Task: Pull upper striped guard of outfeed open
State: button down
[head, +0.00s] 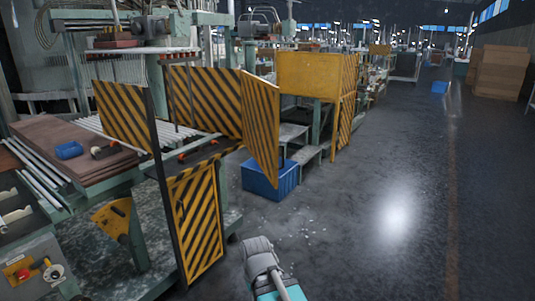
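Several yellow-and-black striped guards stand on the green machine frame. One upper striped guard (125,117) is at the left, on a dark post above a lower striped guard (196,222) with a handle. Another upper striped panel (205,101) spans the back. A third (260,128) stands at its right end, angled toward the aisle, with its near edge free. I cannot tell which one is the outfeed's upper guard. A grey and teal part of my arm shows at the bottom centre, well below and apart from the guards. My gripper's fingers do not show.
A blue crate (270,178) sits on the floor below the angled panel. Roller tubes and a brown board (75,150) lie at the left. A further yellow guard (308,76) stands beyond. The aisle floor (400,190) at the right is clear.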

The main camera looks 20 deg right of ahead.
aim_at(269, 94)
jog(key=u, duration=0.05)
jog(key=i, duration=0.95)
jog(key=z, duration=0.05)
